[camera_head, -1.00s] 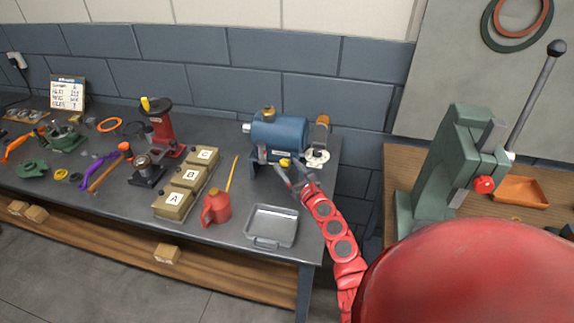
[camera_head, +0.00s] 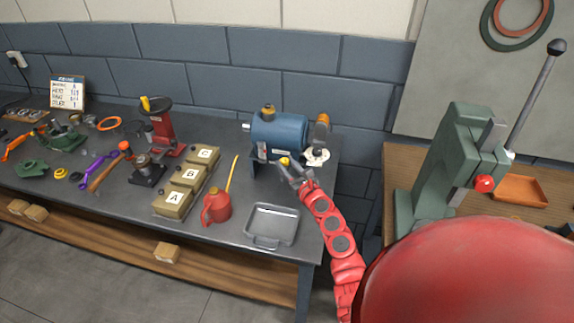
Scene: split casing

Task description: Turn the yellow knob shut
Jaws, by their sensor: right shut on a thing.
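The yellow knob (camera_head: 284,161) is at the lower front of the blue cylindrical casing (camera_head: 279,132), which stands at the right end of the grey bench. My right gripper (camera_head: 286,166) reaches up to it from the lower right and is shut on the knob. The fingers hide part of it, and it is too small to tell how far it is turned. My left gripper is not in view.
A grey metal tray (camera_head: 271,226) lies in front of the casing. A red oil can (camera_head: 216,207) and boxes marked A, B and C (camera_head: 190,176) stand to the left. A green press (camera_head: 455,165) stands on the wooden table at right.

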